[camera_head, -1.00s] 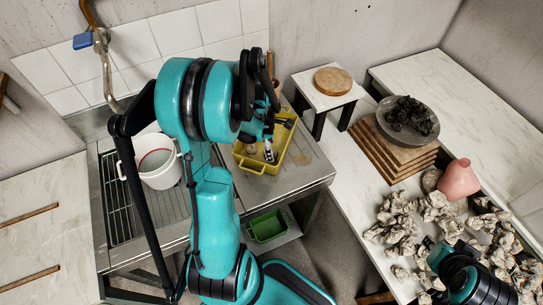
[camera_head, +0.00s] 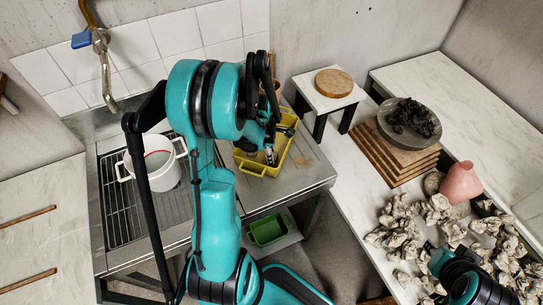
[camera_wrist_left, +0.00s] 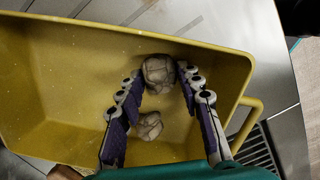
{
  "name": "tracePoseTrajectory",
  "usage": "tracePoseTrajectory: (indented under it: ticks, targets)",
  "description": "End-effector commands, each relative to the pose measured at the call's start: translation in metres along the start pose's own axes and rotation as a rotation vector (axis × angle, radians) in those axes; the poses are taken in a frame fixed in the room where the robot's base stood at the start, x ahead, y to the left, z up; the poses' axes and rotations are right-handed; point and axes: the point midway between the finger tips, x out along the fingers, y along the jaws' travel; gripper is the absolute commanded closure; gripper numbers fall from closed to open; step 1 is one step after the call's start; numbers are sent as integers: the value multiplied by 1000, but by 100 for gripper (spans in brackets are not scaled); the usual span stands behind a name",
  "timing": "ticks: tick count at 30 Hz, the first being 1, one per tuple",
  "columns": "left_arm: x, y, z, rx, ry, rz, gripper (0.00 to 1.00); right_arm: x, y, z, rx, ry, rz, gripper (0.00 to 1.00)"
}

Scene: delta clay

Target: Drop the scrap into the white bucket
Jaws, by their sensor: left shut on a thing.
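The white bucket (camera_head: 165,174) stands upright on the metal rack left of my left arm, partly hidden behind a black arm link. My left gripper (camera_head: 271,158) is down inside the yellow tub (camera_head: 253,167). In the left wrist view, my left gripper (camera_wrist_left: 168,76) is shut on a pale clay scrap (camera_wrist_left: 158,72) held between its fingertips. A second pale scrap (camera_wrist_left: 148,125) lies in the tub between the lines of the fingers, and nothing grips it. My right arm shows at the lower right, but its fingers cannot be seen.
A green tub (camera_head: 268,228) sits on the shelf below. A small white stand (camera_head: 331,98) with a round wooden board is right of the yellow tub. Clay lumps (camera_head: 402,228), a pink vase (camera_head: 461,182) and a grey bowl (camera_head: 436,139) crowd the right bench. A tap (camera_head: 103,65) overhangs the sink.

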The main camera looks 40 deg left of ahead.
Motion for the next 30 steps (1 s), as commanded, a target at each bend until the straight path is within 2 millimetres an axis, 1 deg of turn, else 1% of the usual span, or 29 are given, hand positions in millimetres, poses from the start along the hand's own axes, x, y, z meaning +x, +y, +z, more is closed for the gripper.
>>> tracePoseTrajectory:
  ticks: [2, 5, 12, 15, 18, 22, 30]
  targets:
    - [-2, 0, 0, 0, 0, 0, 95, -1, 0, -1, 0, 0, 0, 74]
    - [-13, 0, 2, 0, 0, 0, 95, -4, 0, -3, 0, 0, 0, 74]
    - [-63, 0, 8, 0, 0, 0, 95, -19, 0, -14, 0, 0, 0, 74]
    - [-81, 0, 10, 0, 0, 0, 95, -24, 0, -17, 0, 0, 0, 74]
    - [-93, 0, 11, 0, 0, -1, 95, -26, 0, -19, 0, 0, 0, 74]
    - [-99, 0, 12, 0, 0, -1, 95, -27, 0, -20, 0, 0, 0, 74]
    - [-99, 0, 12, 0, 0, 0, 95, -27, 0, -19, 0, 0, 0, 74]
